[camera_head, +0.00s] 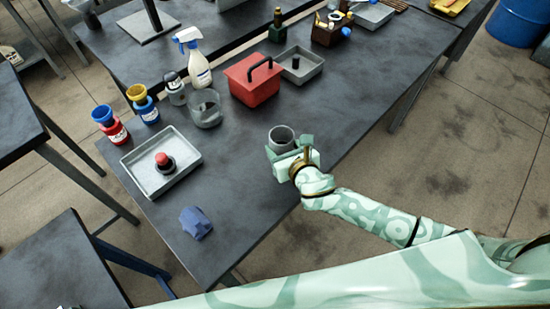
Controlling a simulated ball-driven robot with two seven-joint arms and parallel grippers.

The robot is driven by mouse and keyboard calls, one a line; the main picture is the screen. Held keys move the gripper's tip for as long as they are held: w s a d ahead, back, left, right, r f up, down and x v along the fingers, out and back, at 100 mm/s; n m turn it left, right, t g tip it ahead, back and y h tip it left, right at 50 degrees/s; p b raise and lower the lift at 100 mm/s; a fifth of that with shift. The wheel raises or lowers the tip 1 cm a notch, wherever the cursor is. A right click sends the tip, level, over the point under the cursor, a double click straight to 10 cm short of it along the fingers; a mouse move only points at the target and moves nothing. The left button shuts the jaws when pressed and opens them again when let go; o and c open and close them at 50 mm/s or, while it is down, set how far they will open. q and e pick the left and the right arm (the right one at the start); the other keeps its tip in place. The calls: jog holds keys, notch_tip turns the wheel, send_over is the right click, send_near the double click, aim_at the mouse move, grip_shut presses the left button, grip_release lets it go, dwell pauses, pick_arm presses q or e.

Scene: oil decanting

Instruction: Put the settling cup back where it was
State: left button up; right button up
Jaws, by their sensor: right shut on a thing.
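The grey, open-topped settling cup (281,135) is near the table's right edge. My right gripper (288,152), coming in from the right, is shut on the cup. The jaws hide its lower part, so I cannot tell whether its base touches the table. The cup looks about upright. My left gripper is not in view.
On the dark table (255,205) are a grey tray (141,178), a blue cloth (195,223), a clear beaker (206,113), a red box (251,82), a spray bottle (198,68) and two funnel-topped bottles (148,112) (114,131). The table's middle is clear.

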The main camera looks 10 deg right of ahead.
aim_at(276, 150)
jog(key=f, duration=0.1)
jog(key=w+a, duration=0.1)
jog(key=f+b, duration=0.1)
jog(key=shift+w+a+f, duration=0.25)
jog(key=shift+a+f, duration=0.05)
jog(key=shift+f, duration=0.05)
notch_tip(276, 150, down, 4)
jog(key=shift+w+a+r+b, duration=0.1)
jog(key=shift+r+b, duration=0.1)
jog(key=shift+b, duration=0.9)
jog(key=shift+r, duration=0.2)
jog(key=o, duration=1)
jog(key=shift+f, duration=0.2)
jog(key=o, duration=0.4)
jog(key=shift+r, duration=0.1)
jog(key=shift+r, duration=0.2)
jog(key=p+v, duration=0.3)
jog(key=v, duration=0.9)
